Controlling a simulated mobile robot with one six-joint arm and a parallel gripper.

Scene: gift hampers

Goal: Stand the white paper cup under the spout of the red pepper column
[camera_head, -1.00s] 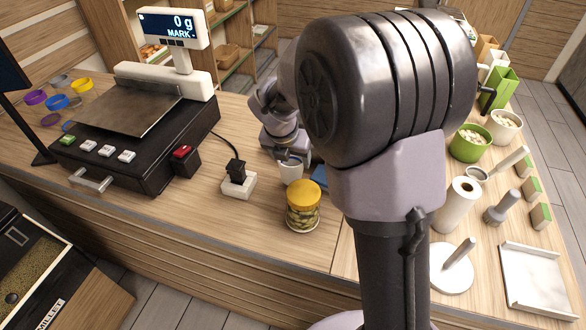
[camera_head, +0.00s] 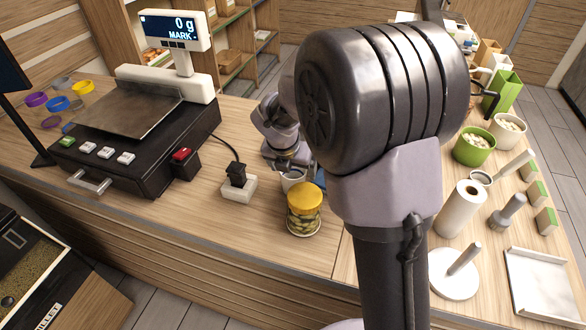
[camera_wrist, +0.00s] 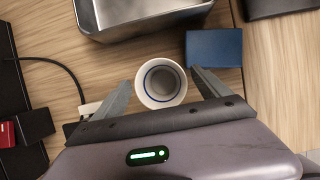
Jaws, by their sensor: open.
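The white paper cup (camera_wrist: 161,83) stands upright on the wooden counter, seen from above in the wrist view, with a blue ring inside it. My gripper (camera_wrist: 160,88) is open, with one finger on each side of the cup and small gaps showing. In the head view the cup (camera_head: 292,178) is partly hidden by my gripper (camera_head: 298,166). No red pepper column can be made out in either current view.
A blue box (camera_wrist: 214,48) and a metal container (camera_wrist: 140,14) stand close to the cup. In the head view, a yellow-lidded jar (camera_head: 304,210), a white power socket (camera_head: 238,188) and a black scale (camera_head: 140,135) are nearby. Paper rolls and pots crowd the right side.

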